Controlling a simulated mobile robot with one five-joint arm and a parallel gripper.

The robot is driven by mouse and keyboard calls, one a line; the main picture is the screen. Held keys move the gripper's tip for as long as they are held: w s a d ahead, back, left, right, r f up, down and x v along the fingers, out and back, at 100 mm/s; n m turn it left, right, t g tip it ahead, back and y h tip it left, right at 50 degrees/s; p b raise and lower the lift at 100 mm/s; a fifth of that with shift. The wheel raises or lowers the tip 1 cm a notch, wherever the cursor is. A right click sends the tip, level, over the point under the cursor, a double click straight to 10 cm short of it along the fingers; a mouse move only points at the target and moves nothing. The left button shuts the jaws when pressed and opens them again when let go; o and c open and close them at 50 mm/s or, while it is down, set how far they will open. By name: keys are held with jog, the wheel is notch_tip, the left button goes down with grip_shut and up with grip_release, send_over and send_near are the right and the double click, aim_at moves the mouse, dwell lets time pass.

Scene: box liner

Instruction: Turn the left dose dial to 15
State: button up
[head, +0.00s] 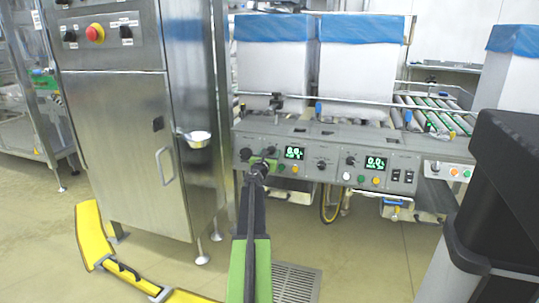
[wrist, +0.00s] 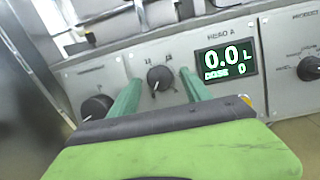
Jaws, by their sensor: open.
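The left dose dial is a small black knob (wrist: 159,78) on the grey panel under HEAD A in the wrist view. A display (wrist: 226,60) to its right reads 0.0 L and DOSE 0. My gripper (wrist: 160,82) is open, with one green finger on each side of this knob. I cannot tell whether the fingertips reach past its face or touch it. In the head view my gripper (head: 261,160) is at the left part of the panel and partly hides the knob; the left display (head: 294,153) shows beside it.
A larger black knob (wrist: 97,108) sits close left of my fingers, and another black knob (wrist: 309,68) is at the far right. In the head view, the right display (head: 375,163) and several buttons line the panel. Blue-lined boxes (head: 272,68) stand behind; a steel cabinet (head: 125,130) is left.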

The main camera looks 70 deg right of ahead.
grip_shut()
